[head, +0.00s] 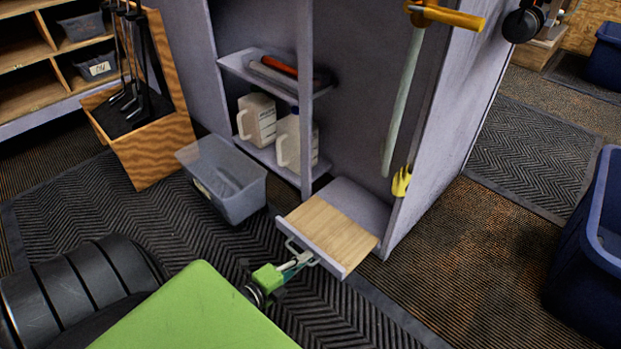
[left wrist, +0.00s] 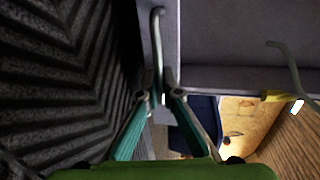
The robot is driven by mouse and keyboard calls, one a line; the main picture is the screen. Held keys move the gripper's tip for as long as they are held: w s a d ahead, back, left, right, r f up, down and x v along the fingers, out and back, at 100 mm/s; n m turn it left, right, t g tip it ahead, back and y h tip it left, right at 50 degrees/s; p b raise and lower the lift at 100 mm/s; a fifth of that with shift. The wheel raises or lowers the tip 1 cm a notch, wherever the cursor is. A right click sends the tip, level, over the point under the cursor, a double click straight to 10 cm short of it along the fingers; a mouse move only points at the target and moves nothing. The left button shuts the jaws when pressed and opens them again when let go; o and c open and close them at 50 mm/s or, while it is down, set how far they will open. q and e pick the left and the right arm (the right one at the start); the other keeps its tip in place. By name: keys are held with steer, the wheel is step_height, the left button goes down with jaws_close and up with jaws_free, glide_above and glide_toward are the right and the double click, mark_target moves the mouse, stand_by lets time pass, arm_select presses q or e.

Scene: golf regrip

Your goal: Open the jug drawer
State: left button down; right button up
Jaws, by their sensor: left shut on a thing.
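The jug drawer (head: 334,231) is a low drawer with a wooden floor and a pale grey front at the foot of the grey cabinet. It sticks out of the cabinet, so its wooden floor shows from above. Its grey bar handle (head: 301,252) is on the front panel. My left gripper (head: 300,263) is shut on the handle, coming from the lower left. In the left wrist view, the handle (left wrist: 157,38) runs up from between the teal fingers of the left gripper (left wrist: 160,97). My right gripper is not in view.
Two white jugs (head: 258,119) stand on a cabinet shelf above. A translucent grey bin (head: 235,188) sits on the dark mat left of the drawer. A wooden club stand (head: 150,146) is further left. A blue bin (head: 586,255) stands at the right, with open carpet between.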

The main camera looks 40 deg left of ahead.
arm_select(q)
steer(key=c, duration=2.5)
jaws_free()
steer(key=v, duration=1.2)
